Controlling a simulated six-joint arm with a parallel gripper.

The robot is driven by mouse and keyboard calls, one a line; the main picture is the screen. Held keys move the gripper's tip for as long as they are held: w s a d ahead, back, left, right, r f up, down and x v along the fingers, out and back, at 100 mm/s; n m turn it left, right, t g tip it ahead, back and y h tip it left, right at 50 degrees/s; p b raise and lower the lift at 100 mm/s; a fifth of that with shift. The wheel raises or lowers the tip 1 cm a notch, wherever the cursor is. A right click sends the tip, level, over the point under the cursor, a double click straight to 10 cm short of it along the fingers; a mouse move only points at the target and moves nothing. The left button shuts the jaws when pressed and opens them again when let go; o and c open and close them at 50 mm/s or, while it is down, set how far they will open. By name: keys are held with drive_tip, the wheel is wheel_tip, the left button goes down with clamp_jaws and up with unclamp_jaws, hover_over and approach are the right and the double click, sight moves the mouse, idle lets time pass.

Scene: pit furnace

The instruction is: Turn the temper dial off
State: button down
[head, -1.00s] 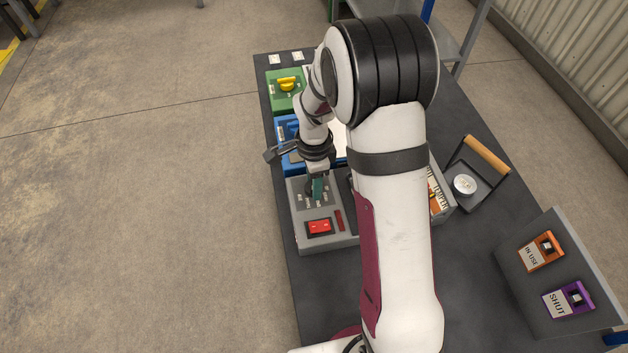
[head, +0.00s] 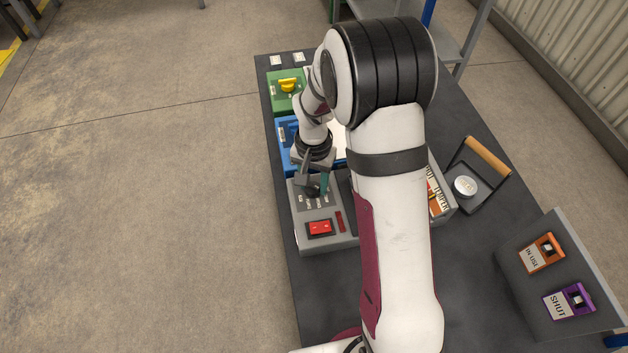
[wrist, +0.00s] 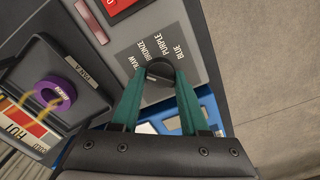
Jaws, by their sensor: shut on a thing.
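The temper dial is a dark round knob (wrist: 160,71) on a grey control box (head: 298,238). In the wrist view the words BLUE, PURPLE, BRONZE and another partly hidden word are printed beside it. My gripper (wrist: 161,76) has its green fingers on either side of the knob, shut on it. The dial's pointer setting cannot be read clearly.
A red switch (head: 320,228) and a narrow red bar (head: 340,220) are on the near part of the box. A blue box (head: 286,130) and a green box with a yellow knob (head: 288,85) stand behind. A dark tray with a purple ring (wrist: 55,91) lies alongside.

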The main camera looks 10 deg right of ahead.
sight(312, 184)
drive_tip(key=n, duration=0.4)
drive_tip(key=shift+n, duration=0.3)
drive_tip(key=shift+a+n, duration=0.15)
drive_tip(key=shift+n, duration=2.15)
drive_tip(key=shift+c, duration=2.2)
unclamp_jaws()
drive_tip(key=shift+r, duration=0.1)
wheel_tip(312, 184, up, 16)
